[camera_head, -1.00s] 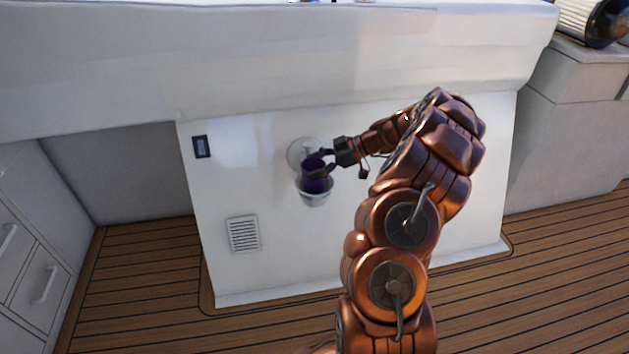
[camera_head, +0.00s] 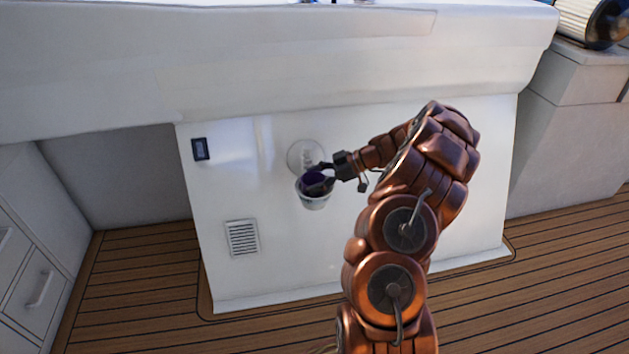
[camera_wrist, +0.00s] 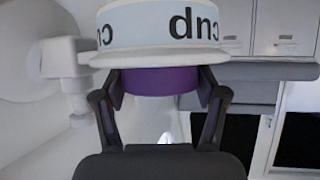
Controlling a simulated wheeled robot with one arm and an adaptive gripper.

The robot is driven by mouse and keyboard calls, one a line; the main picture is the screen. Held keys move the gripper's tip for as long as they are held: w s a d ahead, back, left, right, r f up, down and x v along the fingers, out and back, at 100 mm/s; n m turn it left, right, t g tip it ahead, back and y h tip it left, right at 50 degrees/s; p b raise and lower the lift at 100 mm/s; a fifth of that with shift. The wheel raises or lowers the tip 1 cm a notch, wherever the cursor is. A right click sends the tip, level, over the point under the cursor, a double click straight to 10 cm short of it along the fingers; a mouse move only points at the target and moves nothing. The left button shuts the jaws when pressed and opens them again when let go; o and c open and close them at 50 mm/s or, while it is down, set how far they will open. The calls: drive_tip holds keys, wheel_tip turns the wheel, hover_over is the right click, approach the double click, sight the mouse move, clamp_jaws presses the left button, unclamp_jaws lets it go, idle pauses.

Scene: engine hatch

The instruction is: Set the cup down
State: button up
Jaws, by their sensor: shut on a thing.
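The dark purple cup (camera_head: 316,177) sits inside a white round holder (camera_head: 314,203) on the white wall panel. In the wrist view, the holder's white band (camera_wrist: 155,25) carries "cup" lettering, shown upside down. A purple strip of the cup (camera_wrist: 160,82) shows just beyond the holder's rim; the rest is hidden inside the holder. My gripper (camera_head: 322,172) is shut on the cup, with one finger on each side of it. In the wrist view my gripper (camera_wrist: 160,88) has its fingertips close to the holder's rim.
A round wall mount (camera_head: 306,154) stands behind the holder. A vent (camera_head: 242,238) and a small dark switch plate (camera_head: 201,148) are to the left. A white ledge (camera_head: 300,60) overhangs above. The wooden deck (camera_head: 140,285) below is clear.

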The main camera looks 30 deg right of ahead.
drive_tip(key=shift+f, duration=0.25)
drive_tip(key=o, duration=1.2)
drive_tip(key=shift+o, duration=0.2)
